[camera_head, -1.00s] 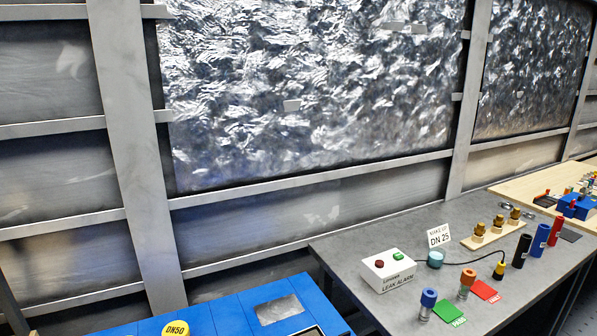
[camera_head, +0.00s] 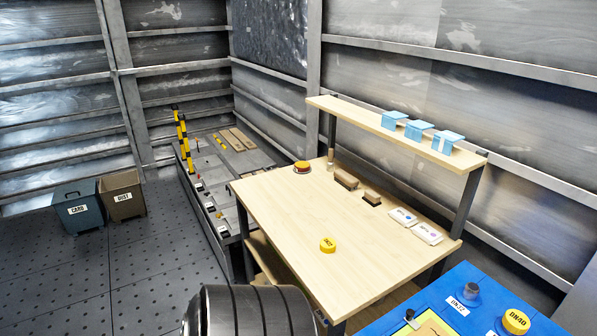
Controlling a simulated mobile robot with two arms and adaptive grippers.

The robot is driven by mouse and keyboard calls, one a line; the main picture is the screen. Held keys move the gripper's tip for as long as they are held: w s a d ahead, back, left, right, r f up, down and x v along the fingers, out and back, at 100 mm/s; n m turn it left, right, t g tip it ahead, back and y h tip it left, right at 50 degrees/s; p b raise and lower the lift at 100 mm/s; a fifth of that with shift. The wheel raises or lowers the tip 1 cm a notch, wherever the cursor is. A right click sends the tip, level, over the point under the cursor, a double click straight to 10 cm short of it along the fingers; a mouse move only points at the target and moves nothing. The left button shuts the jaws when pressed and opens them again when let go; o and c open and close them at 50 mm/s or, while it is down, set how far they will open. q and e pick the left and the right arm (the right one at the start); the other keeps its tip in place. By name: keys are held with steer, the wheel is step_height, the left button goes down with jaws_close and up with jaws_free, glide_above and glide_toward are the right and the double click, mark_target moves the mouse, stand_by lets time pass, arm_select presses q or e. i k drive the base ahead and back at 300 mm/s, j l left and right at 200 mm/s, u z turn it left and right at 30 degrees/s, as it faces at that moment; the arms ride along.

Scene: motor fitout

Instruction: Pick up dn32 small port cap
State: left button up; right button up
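A small round yellow cap (camera_head: 327,245) lies on the light wooden table; the marking on it is too small to read. A blue surface (camera_head: 398,312) at the bottom right carries a white label (camera_head: 458,306) that seems to read DN32, beside a dark grey round stub (camera_head: 471,291). A larger yellow cap marked DN40 (camera_head: 516,321) sits on the same blue surface to the right. I cannot tell from here which piece is the DN32 small port cap. Neither of my grippers is in view.
The wooden table (camera_head: 290,215) has a raised shelf (camera_head: 365,118) with several light blue pieces. A red and orange round item (camera_head: 302,167) and small blocks (camera_head: 346,179) stand towards its back. Two bins (camera_head: 76,204) (camera_head: 122,194) stand far left. Floor is clear between.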

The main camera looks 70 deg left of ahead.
mark_target(327, 245)
steer(key=u, duration=2.15)
steer(key=i+j+z, duration=0.1)
steer(key=z, duration=0.85)
steer(key=i+j+z, duration=0.15)
steer(key=j+z, duration=0.2)
steer(key=j, duration=0.15)
steer(key=j+z, duration=0.4)
steer(key=j, duration=0.15)
steer(key=j+z, duration=0.35)
steer(key=j, duration=0.25)
steer(key=i, duration=0.05)
